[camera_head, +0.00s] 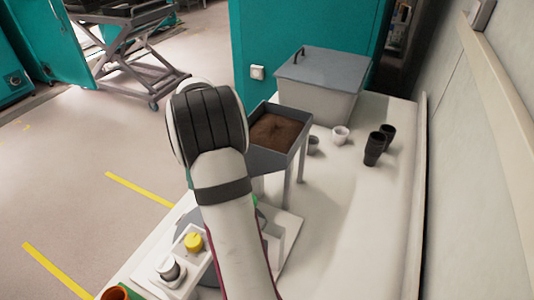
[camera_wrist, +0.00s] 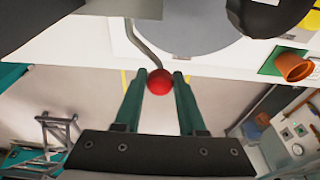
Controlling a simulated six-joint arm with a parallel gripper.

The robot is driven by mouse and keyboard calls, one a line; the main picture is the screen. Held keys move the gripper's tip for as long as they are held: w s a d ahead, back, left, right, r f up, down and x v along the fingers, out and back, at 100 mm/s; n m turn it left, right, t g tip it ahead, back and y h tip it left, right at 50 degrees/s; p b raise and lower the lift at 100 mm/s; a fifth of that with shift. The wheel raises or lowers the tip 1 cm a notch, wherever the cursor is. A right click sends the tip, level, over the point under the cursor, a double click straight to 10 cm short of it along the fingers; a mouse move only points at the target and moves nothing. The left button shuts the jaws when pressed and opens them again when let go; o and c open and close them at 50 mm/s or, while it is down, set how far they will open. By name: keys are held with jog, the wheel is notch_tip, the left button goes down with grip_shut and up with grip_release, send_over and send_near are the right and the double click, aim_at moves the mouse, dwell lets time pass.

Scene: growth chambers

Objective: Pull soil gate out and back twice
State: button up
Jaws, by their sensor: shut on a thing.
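In the wrist view my gripper (camera_wrist: 160,88) has its two green fingers shut on a red ball knob (camera_wrist: 159,81). The knob sits at the end of a bent grey rod (camera_wrist: 143,45), which seems to be the soil gate's handle. The gate plate itself cannot be made out. In the head view my arm hides the gripper and the knob. The grey soil hopper (camera_head: 292,152), filled with brown soil (camera_head: 276,131), stands on legs just right of my arm.
A lidded grey bin (camera_head: 318,90) stands behind the hopper. Dark cups (camera_head: 374,150) and a light cup (camera_head: 340,135) stand on the white bench (camera_head: 350,215). A yellow knob (camera_head: 193,242) is at the front left. An orange pot (camera_wrist: 293,66) shows in the wrist view.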

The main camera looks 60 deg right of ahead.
jog(key=shift+w+d, duration=0.1)
jog(key=shift+d, duration=2.1)
jog(key=o, duration=0.9)
notch_tip(320, 180, up, 8)
jog(key=shift+a, duration=0.1)
